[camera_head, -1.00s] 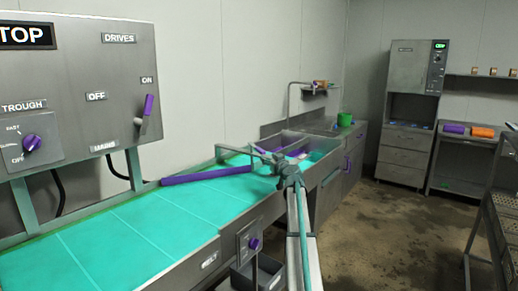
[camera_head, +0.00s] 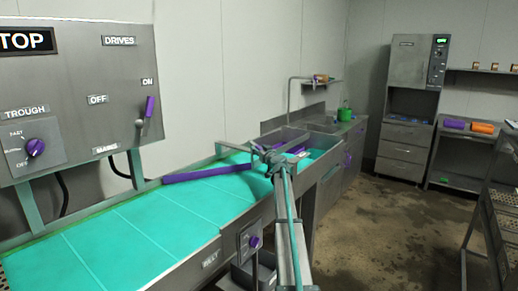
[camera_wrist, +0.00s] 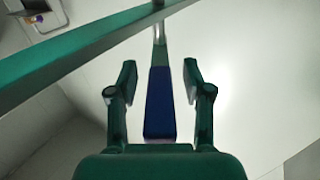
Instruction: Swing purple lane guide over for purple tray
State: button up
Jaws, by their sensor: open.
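The purple lane guide (camera_head: 207,174) is a long bar lying slantwise across the far part of the turquoise belt (camera_head: 130,225). Its right end is close to my gripper (camera_head: 262,154), which is over the belt's far end. In the wrist view my open gripper (camera_wrist: 160,85) has a dark blue-purple bar (camera_wrist: 160,105) between its two fingers, with visible gaps on both sides. I cannot tell for sure that this bar is the lane guide. A purple piece (camera_head: 454,124) lies on the right-hand bench; I cannot tell whether it is the purple tray.
A control panel (camera_head: 75,75) with a purple knob and a purple lever stands at the left. A sink trough (camera_head: 312,143) lies beyond the belt. An orange piece (camera_head: 483,127) is beside the purple one. A rack (camera_head: 490,215) stands at the right; the middle floor is clear.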

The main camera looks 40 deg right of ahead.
jog(key=shift+w, duration=0.15)
grip_shut()
jog(key=shift+f, duration=0.1)
